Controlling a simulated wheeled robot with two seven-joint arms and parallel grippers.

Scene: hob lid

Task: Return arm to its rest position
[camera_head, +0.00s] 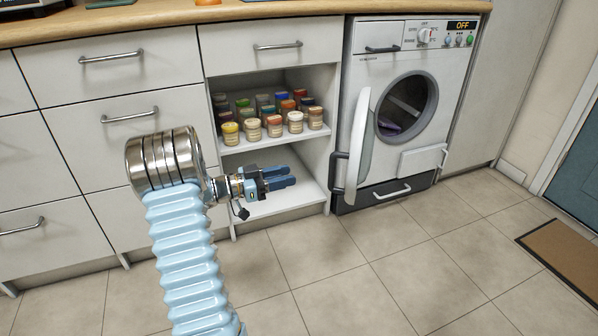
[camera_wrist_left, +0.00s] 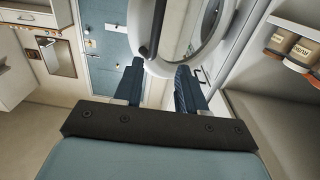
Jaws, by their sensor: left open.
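My left arm (camera_head: 187,235) comes in from the lower left in the head view, with a light blue ribbed sleeve and a steel wrist joint. My left gripper (camera_head: 292,177) points to the right in front of the open lower shelf. In the left wrist view its two dark blue fingers (camera_wrist_left: 160,85) stand apart with nothing between them. Beyond them in that view is the open round washing machine door (camera_wrist_left: 215,35). My right gripper does not show.
The washing machine (camera_head: 455,75) has its door (camera_head: 362,145) swung open, close to the right of my left gripper. Several jars (camera_head: 252,129) stand on the upper shelf. The wooden worktop (camera_head: 160,13) runs above the drawers. The tiled floor (camera_head: 390,270) is clear up to a brown doormat (camera_head: 570,255).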

